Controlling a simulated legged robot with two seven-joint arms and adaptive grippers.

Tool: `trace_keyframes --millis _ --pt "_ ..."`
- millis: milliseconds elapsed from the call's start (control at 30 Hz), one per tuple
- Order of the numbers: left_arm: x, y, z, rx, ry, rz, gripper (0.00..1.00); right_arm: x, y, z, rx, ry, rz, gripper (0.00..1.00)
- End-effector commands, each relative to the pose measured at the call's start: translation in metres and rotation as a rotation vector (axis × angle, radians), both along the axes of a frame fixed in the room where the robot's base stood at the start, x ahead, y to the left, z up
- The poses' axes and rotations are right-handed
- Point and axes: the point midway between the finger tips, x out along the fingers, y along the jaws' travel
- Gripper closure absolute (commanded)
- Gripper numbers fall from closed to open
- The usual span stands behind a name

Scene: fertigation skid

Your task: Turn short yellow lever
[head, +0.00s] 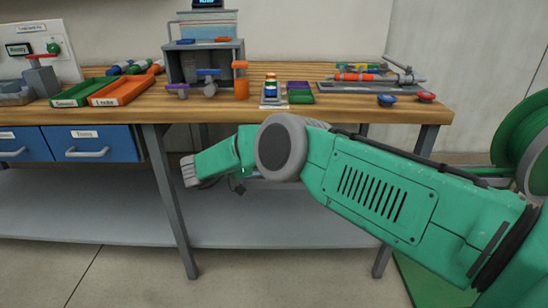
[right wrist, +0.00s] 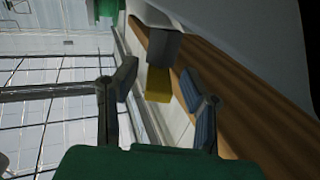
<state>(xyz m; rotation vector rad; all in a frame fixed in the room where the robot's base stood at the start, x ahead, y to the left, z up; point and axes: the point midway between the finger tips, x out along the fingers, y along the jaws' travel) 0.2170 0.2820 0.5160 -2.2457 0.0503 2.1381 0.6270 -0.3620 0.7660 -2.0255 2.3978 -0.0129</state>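A short yellow piece (right wrist: 158,84), which looks like the yellow lever, shows in the right wrist view below a grey block (right wrist: 163,46). My right gripper (right wrist: 156,72) is open, with one dark finger on each side of the yellow piece in the picture. I cannot tell whether the piece is between the fingers or beyond them; no contact shows. In the head view my green right arm reaches left in front of the bench, and the yellow lever is not recognisable there. My left gripper is in neither view.
Blue drawers (head: 90,143) hang below at left; a grey lower shelf (head: 110,220) is mostly clear.

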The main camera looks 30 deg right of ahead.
Motion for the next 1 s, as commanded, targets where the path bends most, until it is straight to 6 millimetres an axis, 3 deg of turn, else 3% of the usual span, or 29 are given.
trace_keyframes --millis 333,700,1000 --pt "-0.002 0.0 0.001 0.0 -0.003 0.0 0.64 0.0 0.001 0.004 0.003 0.005 0.001 0.62" --pt "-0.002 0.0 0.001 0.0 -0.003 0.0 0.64 0.001 0.001 0.071 0.001 0.003 0.0 0.62" --pt "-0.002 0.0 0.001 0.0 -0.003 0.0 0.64 0.001 0.001 0.096 0.002 0.005 0.0 0.62"
